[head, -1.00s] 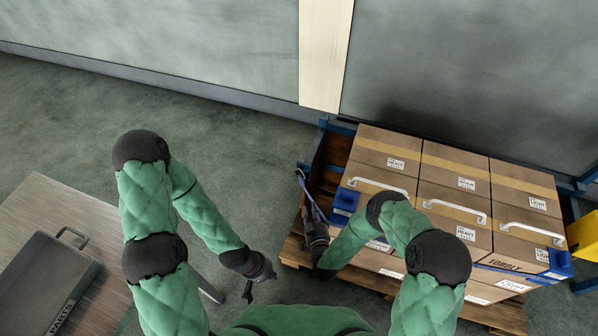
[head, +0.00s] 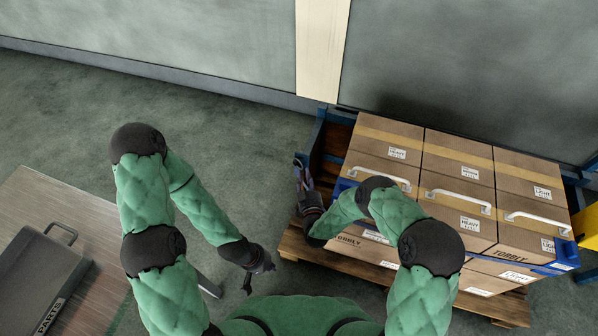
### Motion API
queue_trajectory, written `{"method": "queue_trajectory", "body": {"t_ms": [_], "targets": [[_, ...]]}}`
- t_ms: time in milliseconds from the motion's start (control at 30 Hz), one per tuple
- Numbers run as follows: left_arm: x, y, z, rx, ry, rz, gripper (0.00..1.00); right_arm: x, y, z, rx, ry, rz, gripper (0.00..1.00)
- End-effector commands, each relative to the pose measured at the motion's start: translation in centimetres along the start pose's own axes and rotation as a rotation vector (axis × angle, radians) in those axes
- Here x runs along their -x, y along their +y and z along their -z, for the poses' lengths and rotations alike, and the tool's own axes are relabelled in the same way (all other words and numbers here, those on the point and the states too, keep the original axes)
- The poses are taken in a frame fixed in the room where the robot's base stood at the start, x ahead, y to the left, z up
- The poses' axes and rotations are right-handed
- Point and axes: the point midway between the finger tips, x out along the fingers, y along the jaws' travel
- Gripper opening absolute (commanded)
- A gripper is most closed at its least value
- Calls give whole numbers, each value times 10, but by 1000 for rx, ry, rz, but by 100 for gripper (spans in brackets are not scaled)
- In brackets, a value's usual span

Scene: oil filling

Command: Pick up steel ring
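I see no steel ring in the head view. My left gripper (head: 260,280) hangs between the table on the left and the pallet, with its dark fingers apart and nothing visible between them. My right gripper (head: 301,162) is at the left end of the pallet, beside the stacked cartons and near a blue-edged brown crate. Its fingers are small and partly merge with the dark background, so I cannot tell whether they are open or shut.
Brown cartons (head: 457,154) with white handles stand on a wooden pallet (head: 494,310) at the right. The blue-edged crate (head: 336,118) is behind their left end. A grey parts case (head: 40,275) lies on the table (head: 90,225) at left. Open floor (head: 230,135) lies between.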

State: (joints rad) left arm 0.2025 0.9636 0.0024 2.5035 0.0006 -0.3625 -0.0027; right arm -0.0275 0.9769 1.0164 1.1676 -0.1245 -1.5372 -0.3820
Motion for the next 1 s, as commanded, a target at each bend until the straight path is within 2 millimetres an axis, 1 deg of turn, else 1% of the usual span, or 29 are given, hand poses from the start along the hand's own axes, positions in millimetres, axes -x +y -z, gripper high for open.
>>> {"method": "queue_trajectory", "body": {"t_ms": [33,200,467,500,533,567,1000], "targets": [[-7,-2,0,0,0,0,0,-7,0,-2,0,0,1,25],[-11,-4,0,0,0,0,0,-22,0,-2,-1,-1,1,25],[-10,-4,0,0,0,0,0,-24,0,0,-1,-3,1,25],[-10,-4,0,0,0,0,0,-24,0,0,-1,-2,1,13],[-10,-4,0,0,0,0,0,-24,0,0,-1,-2,1,5],[-10,-4,0,0,0,0,0,-24,0,0,-1,-2,1,0],[-9,-3,0,0,0,0,0,-24,0,2,0,-1,0,0]]}}
